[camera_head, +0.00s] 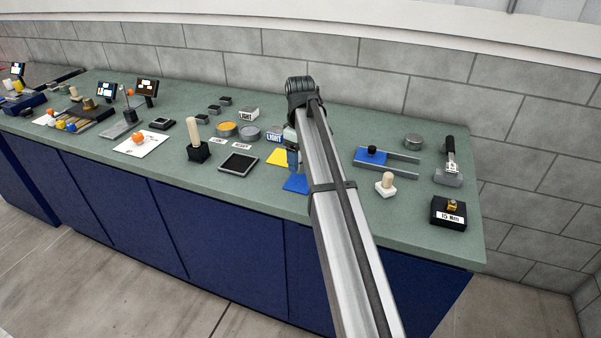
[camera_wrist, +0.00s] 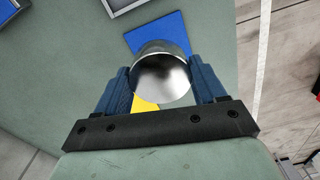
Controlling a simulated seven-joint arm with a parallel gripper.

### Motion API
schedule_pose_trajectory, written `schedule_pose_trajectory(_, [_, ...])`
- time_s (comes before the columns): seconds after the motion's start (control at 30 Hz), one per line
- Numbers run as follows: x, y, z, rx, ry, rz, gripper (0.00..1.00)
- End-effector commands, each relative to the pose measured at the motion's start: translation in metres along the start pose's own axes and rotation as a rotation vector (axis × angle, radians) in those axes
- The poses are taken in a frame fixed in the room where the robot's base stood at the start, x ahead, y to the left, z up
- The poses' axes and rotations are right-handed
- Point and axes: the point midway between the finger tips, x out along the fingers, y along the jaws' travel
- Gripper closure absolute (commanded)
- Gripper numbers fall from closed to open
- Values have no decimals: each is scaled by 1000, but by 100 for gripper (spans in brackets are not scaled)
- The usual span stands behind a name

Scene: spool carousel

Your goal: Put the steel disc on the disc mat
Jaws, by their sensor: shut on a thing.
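My gripper (camera_wrist: 161,88) is shut on a shiny round steel piece, which looks like the steel disc (camera_wrist: 163,76), held between its blue fingers. In the head view my gripper (camera_head: 293,160) is partly hidden behind my arm, and the disc cannot be made out there. A blue mat (camera_head: 296,184) and a yellow mat (camera_head: 279,157) lie on the bench beside the gripper. In the wrist view the blue mat (camera_wrist: 158,32) shows beyond the disc and the yellow mat (camera_wrist: 143,104) shows partly under it. I cannot tell which is the disc mat.
A black tray (camera_head: 238,164) and a peg in a black block (camera_head: 197,142) stand to the left. A blue slide fixture (camera_head: 371,157), a grey round tin (camera_head: 413,141) and a white-based knob (camera_head: 386,184) stand to the right. The bench's front edge is close to the blue mat.

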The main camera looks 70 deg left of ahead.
Motion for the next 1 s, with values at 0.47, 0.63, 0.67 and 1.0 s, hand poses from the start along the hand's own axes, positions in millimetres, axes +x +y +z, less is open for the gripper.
schedule_pose_trajectory(0.47, [43, 0, 0, 0, 0, 0, 93])
schedule_pose_trajectory(0.63, [53, 0, 0, 0, 1, 1, 93])
schedule_pose_trajectory(0.67, [53, 0, 0, 0, 1, 1, 93])
schedule_pose_trajectory(1.0, [56, 0, 0, 0, 1, 1, 93])
